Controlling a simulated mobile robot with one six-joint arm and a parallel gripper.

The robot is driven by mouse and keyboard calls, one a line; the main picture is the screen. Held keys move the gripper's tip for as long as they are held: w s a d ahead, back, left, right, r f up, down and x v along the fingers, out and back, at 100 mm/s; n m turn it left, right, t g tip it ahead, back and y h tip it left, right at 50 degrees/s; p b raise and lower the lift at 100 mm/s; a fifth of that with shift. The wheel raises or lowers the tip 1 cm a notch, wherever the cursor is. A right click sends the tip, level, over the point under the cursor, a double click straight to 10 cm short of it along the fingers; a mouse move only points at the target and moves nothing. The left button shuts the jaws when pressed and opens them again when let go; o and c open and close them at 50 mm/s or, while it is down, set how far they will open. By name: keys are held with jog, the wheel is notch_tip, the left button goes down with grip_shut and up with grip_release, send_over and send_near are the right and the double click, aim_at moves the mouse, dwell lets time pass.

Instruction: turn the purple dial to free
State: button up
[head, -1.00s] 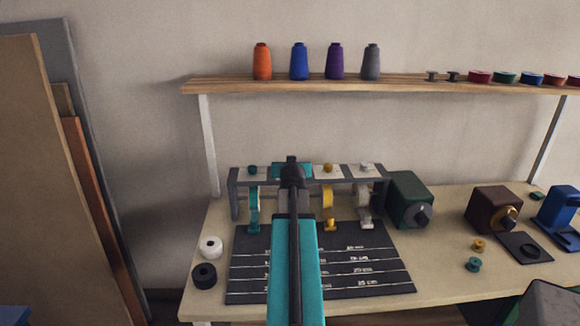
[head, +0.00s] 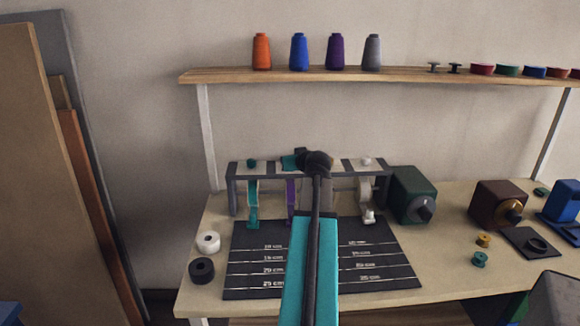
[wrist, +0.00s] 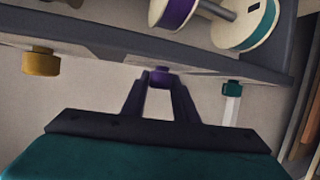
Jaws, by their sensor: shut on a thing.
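The purple dial (wrist: 160,79) sits on the edge of the grey rack, between the fingertips of my gripper (wrist: 160,84) in the wrist view. My gripper is shut on it. In the head view my arm hides the dial and the fingers. The purple ribbon (head: 291,199) hangs from the rack, just left of my arm. Its purple spool (wrist: 176,10) shows at the top of the wrist view. I cannot read any dial marks.
A teal dial (head: 252,163) and a white dial (head: 367,161) sit along the same rack (head: 233,190). A gold dial (wrist: 41,62) shows in the wrist view. A dark green box (head: 408,195) stands right of the rack. A dark measuring mat (head: 250,283) lies in front.

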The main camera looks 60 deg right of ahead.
jog(key=shift+d+f+n+y+b, duration=0.1)
jog(key=shift+f+n+y+b, duration=0.3)
jog(key=shift+b, duration=0.45)
jog(key=n+t+y+b, duration=0.1)
jog(key=n+y+b, duration=0.1)
jog(key=b, duration=0.2)
jog(key=shift+r+t, duration=0.1)
jog(key=shift+t, duration=0.2)
jog(key=shift+n+y+b, duration=0.3)
jog(key=shift+y, duration=0.1)
jog(key=shift+r+n+y+b, duration=0.15)
jog(key=shift+n+y+b, duration=0.35)
jog(key=shift+y+b, duration=0.15)
jog(key=o, duration=1.1)
jog(key=shift+c, duration=0.2)
jog(key=shift+r, duration=0.1)
jog(key=shift+s, duration=0.15)
jog(key=v, duration=1.3)
jog(key=shift+s+a, duration=0.3)
jog(key=shift+s, duration=0.1)
